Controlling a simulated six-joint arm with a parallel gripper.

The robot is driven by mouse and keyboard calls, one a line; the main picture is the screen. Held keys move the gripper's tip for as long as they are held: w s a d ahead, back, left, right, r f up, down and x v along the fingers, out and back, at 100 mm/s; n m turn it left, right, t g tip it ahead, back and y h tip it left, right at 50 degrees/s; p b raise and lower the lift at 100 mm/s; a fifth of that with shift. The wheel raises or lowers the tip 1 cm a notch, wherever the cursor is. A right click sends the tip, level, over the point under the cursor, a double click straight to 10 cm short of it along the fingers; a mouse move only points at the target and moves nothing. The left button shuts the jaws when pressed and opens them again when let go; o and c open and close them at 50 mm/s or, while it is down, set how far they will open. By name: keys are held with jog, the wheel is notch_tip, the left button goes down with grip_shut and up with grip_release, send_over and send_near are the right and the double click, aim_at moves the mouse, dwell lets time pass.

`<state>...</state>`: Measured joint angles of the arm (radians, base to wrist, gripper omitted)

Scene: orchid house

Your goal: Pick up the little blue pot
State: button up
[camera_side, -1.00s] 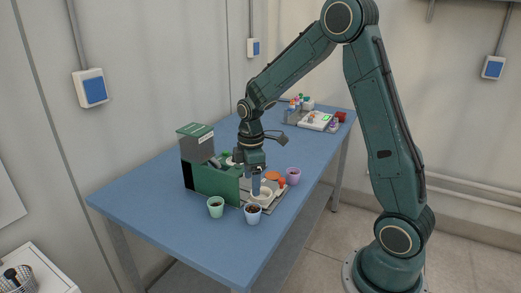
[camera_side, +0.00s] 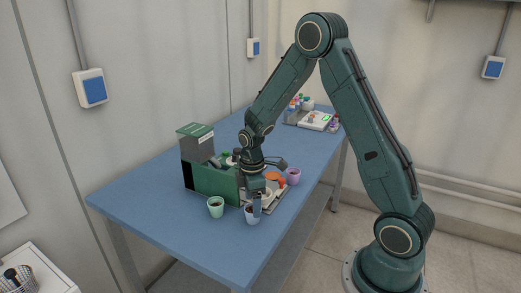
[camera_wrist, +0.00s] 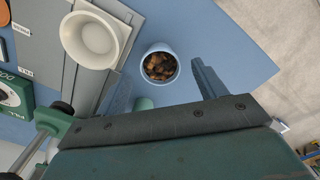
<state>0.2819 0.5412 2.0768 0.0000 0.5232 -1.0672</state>
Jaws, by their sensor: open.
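The little blue pot (camera_side: 251,217) stands upright near the front edge of the blue table. In the wrist view the blue pot (camera_wrist: 159,63) shows dark brown bark-like filling and a pale blue rim. My gripper (camera_side: 256,206) is at the pot in the side view, with a finger partly in front of it. In the wrist view my gripper (camera_wrist: 160,85) is open, its two fingers apart, with the pot just beyond and between their tips. I cannot tell whether a finger touches it.
A mint-green pot (camera_side: 215,208) stands left of the blue pot, and a purple pot (camera_side: 293,176) stands to the right. A green box (camera_side: 212,182) is behind. A white bowl (camera_wrist: 89,40) sits on a grey tray (camera_wrist: 62,48) beside the pot. Bare table (camera_side: 185,227) lies at front left.

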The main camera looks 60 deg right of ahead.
jog(key=shift+f, duration=1.1)
jog(key=c, duration=1)
jog(key=shift+r, duration=0.15)
notch_tip(320, 180, up, 20)
jog(key=shift+f, duration=0.1)
